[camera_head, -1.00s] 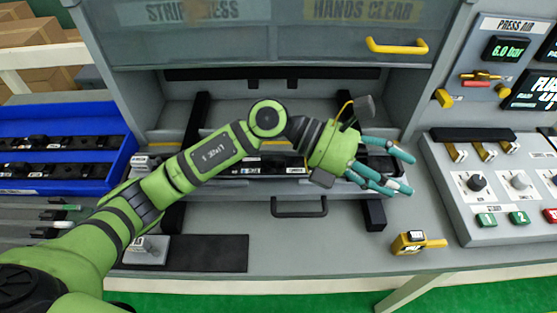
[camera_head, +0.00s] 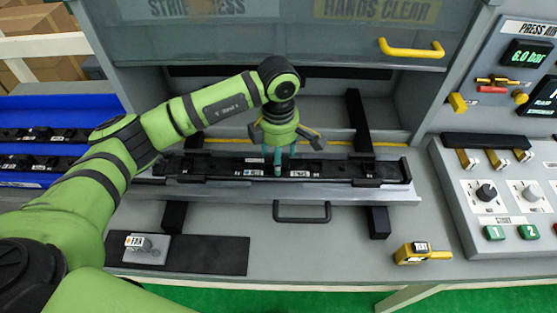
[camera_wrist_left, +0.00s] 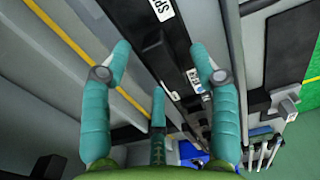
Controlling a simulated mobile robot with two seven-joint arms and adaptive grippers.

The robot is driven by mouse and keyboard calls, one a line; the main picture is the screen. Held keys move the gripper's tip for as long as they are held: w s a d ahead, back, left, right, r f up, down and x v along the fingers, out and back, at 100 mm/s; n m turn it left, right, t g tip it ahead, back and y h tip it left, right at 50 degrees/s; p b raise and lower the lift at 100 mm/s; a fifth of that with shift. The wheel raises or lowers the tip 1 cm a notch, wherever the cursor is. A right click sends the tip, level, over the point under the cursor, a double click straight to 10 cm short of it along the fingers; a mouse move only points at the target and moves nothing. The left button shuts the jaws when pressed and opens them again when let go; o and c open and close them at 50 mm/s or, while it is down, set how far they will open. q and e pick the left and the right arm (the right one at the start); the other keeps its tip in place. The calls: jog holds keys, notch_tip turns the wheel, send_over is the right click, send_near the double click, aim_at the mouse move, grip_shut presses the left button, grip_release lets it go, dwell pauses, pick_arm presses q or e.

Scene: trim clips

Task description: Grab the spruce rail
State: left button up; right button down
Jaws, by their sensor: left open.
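A long black rail (camera_head: 340,169) with small white labels lies in the grey tray at the front of the press. In the left wrist view the rail (camera_wrist_left: 178,62) runs between my fingers, and one label starts with "SP"; the rest of that word is cut off. My left gripper (camera_head: 279,166) points down over the middle of the rail, with its teal fingers spread. In the left wrist view the left gripper (camera_wrist_left: 163,60) has fingers on both sides of the rail, not closed on it. Whether the fingertips touch the rail is unclear. My right gripper is not in view.
A blue bin (camera_head: 60,101) with several black parts stands at left. A black mat (camera_head: 205,254) with a tagged grey block (camera_head: 140,248) lies in front. A yellow device (camera_head: 420,253) sits at the front right, beside a control box (camera_head: 490,225). The press hood (camera_head: 270,50) is overhead.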

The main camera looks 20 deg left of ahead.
pick_arm(q)
jog(key=shift+f, duration=0.75)
grip_shut()
